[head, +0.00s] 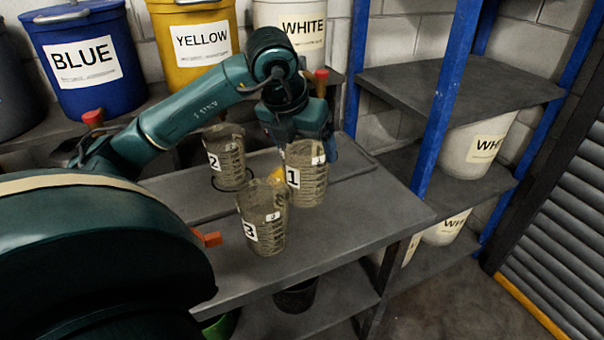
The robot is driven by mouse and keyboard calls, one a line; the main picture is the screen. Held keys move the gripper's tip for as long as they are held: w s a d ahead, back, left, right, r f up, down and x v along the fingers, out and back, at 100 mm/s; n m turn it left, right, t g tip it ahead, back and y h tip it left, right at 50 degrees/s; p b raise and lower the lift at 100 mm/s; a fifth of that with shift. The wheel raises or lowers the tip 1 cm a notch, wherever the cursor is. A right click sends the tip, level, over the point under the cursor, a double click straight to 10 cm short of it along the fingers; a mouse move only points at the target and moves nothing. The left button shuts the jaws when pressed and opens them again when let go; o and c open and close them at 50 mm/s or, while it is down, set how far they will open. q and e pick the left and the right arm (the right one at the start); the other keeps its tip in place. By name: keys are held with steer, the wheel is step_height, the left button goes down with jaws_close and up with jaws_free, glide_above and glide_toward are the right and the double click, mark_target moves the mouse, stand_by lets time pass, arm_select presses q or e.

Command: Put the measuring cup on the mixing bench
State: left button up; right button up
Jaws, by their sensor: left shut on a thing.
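My left gripper (298,138) is shut on the clear measuring cup labelled 1 (312,182), from above at its rim. The cup is upright over the right part of the grey mixing bench (345,235). I cannot tell whether its base touches the bench. The measuring cup labelled 2 (228,165) stands on the bench at the left, by a dark ring. The measuring cup labelled 3 (266,222) stands in front, nearer to me, and partly overlaps cup 1 in the view. My right gripper is not in view.
Blue (85,55), yellow (203,40) and white (308,30) labelled buckets stand behind the bench. A blue-posted shelf rack (432,120) with white buckets is at the right. The bench's right end is clear. A dark pot (296,298) sits on the lower shelf.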

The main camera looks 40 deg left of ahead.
mark_target(303, 170)
arm_select(q)
steer(key=shift+f, duration=3.25)
steer(key=shift+f+b, duration=0.25)
steer(key=shift+b, duration=0.05)
steer(key=o, duration=1.1)
steer(key=shift+r, duration=0.1)
steer(key=shift+c, duration=0.2)
steer(key=shift+r, duration=0.5)
steer(key=v, duration=1.1)
steer(key=shift+p, duration=0.35)
steer(key=shift+s+r, duration=0.1)
steer(key=shift+r, duration=0.05)
